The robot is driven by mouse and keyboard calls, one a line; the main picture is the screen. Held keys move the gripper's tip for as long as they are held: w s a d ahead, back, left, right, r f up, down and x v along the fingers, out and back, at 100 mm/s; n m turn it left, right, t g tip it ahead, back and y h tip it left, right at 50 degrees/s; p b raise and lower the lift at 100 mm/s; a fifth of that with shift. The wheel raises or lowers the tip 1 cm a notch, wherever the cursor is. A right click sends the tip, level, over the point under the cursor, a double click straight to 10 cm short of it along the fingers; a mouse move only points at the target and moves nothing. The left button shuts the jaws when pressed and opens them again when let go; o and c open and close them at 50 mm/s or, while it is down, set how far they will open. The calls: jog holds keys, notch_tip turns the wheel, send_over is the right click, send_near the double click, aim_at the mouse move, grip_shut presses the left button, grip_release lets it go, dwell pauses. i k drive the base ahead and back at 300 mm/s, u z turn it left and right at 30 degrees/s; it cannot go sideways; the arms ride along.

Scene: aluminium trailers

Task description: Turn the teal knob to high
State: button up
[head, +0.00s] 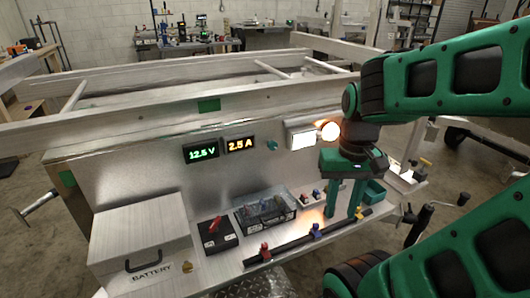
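The small teal knob (272,144) sits on the upright metal panel, just right of the orange 2.5 A display (240,145). It is too small to read its setting or any markings. My green gripper (343,212) is to the right of the knob and lower in the picture, well apart from it. Its two fingers point down with a gap between them, and I see nothing held there. A green display (201,152) left of the orange one reads 12.5 V.
A lit white rectangular lamp (302,138) and a glowing round lamp (330,131) are between the knob and my arm. Below are a battery box (140,235), a black case (217,234), a clear bin (262,212) and a black rail (290,244) with coloured clamps. Trailer beams run behind.

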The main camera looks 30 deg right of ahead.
aim_at(273, 145)
jog(key=u, duration=2.7)
jog(key=i, duration=1.5)
jog(key=z, duration=3.05)
